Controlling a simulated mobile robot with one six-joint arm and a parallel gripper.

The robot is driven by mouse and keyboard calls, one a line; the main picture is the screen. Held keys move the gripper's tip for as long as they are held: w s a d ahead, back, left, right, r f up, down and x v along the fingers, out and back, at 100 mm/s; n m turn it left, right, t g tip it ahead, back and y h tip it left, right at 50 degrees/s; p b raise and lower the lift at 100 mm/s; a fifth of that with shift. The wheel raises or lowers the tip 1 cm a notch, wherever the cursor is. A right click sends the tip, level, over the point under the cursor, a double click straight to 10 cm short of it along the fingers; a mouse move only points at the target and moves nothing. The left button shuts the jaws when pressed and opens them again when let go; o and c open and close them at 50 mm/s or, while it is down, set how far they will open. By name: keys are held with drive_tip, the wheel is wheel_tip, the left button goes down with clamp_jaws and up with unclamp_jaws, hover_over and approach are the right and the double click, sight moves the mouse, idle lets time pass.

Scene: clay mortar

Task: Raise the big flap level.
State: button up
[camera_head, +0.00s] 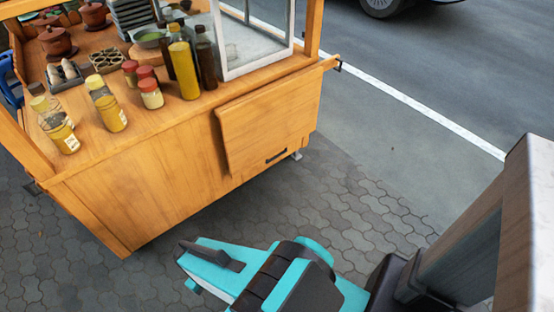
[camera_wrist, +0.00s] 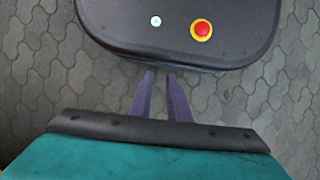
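The big flap (camera_head: 262,118) is a wooden panel on the near side of the wooden cart (camera_head: 150,175). It hangs down against the cart's side below the counter edge. A dark bar handle (camera_head: 276,156) is fixed near its lower edge. My gripper shows in the wrist view (camera_wrist: 160,75) with two purplish fingers, a narrow gap between them and nothing held. The fingertips are hard to make out there.
Bottles (camera_head: 107,106), jars (camera_head: 151,94) and a glass case (camera_head: 257,35) stand on the counter above. Grey paving (camera_head: 350,200) between the cart and me is clear. A road with a white line and a car wheel (camera_head: 383,4) lies beyond.

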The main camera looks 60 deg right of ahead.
drive_tip(key=w+d+f+t+h+b, duration=0.1)
drive_tip(key=w+d+f+t+b, duration=0.15)
drive_tip(key=w+d, duration=0.35)
drive_tip(key=w+d+f+n+t+h+b, duration=0.1)
drive_tip(key=w+d+f+t+b, duration=0.2)
drive_tip(key=d, duration=0.5)
drive_tip(key=w+d+f+t+h+b, duration=0.1)
drive_tip(key=w+d+f+b, duration=0.3)
drive_tip(key=d, duration=0.3)
drive_tip(key=n+t+h+b, duration=0.9)
drive_tip(key=t+b, duration=0.2)
drive_tip(key=b, duration=0.8)
approach(277, 157)
drive_tip(key=v, duration=0.3)
drive_tip(key=shift+s+d, duration=0.1)
drive_tip(key=shift+s, duration=0.05)
drive_tip(key=shift+f, duration=0.1)
drive_tip(key=shift+b+x, duration=1.6)
drive_tip(key=shift+x, duration=5.3)
